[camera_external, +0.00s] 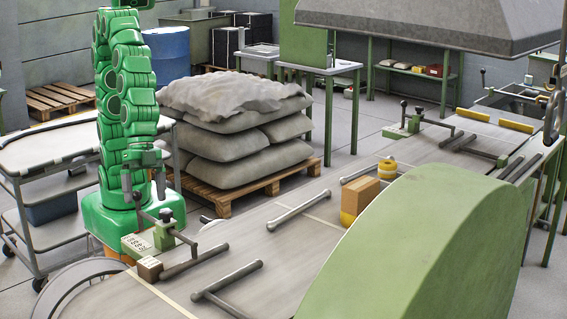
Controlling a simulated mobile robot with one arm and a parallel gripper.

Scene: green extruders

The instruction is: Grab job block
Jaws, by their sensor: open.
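No block is labelled as the job block, so I cannot tell which one it is. A small brown block (149,269) sits at the near left of the long grey table (285,252), beside a green clamp fixture (164,236) with a dark handle. A pale block with dark markings (137,245) lies just left of the fixture. My green arm rises at the left and runs out of the top edge.
A large green curved housing (430,245) covers the near right. Grey rods (228,280) lie on the table. A cart (60,150) stands left of my arm, and a pallet of stacked sacks (235,150) stands behind the table. A yellow roll (387,167) lies beyond the tan box.

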